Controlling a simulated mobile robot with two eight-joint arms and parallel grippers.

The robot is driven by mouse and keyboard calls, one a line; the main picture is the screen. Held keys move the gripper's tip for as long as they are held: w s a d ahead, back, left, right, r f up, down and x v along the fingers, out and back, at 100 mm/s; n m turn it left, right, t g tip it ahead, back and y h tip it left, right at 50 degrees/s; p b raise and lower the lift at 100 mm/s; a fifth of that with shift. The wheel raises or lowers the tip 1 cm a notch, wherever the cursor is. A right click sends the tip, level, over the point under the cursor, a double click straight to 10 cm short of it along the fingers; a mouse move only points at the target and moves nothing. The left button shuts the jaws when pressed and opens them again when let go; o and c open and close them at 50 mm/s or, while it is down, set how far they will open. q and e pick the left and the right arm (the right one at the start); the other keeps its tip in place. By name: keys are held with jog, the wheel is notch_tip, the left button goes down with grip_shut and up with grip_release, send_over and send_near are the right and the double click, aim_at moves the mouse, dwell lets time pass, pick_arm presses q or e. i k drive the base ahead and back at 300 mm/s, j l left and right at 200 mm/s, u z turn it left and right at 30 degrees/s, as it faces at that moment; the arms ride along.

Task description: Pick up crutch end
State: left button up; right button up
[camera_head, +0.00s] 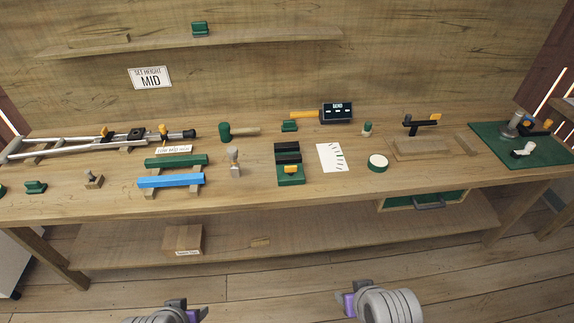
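A grey metal crutch (75,146) lies along the back left of the wooden workbench (250,205), raised on small wooden supports. Its dark rubber-like end (189,134) points right, with an orange clamp piece (163,130) just left of it. Another orange piece (104,132) and a dark block (136,134) sit along the shaft. My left gripper (188,312) and my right gripper (347,302) are low at the bottom edge, in front of the bench and well away from the crutch. Their fingers are mostly cut off or hidden, and I see nothing held.
A green mallet (226,132) lies right of the crutch end. A label (174,149), a green bar (177,161) and a blue bar (171,181) lie in front. A wooden shelf (190,42) hangs behind. The bench's front strip is mostly clear.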

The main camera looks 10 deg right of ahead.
aim_at(235, 167)
jog(key=i+j+z, duration=0.1)
jog(key=i+z, duration=0.35)
jog(key=i, duration=0.65)
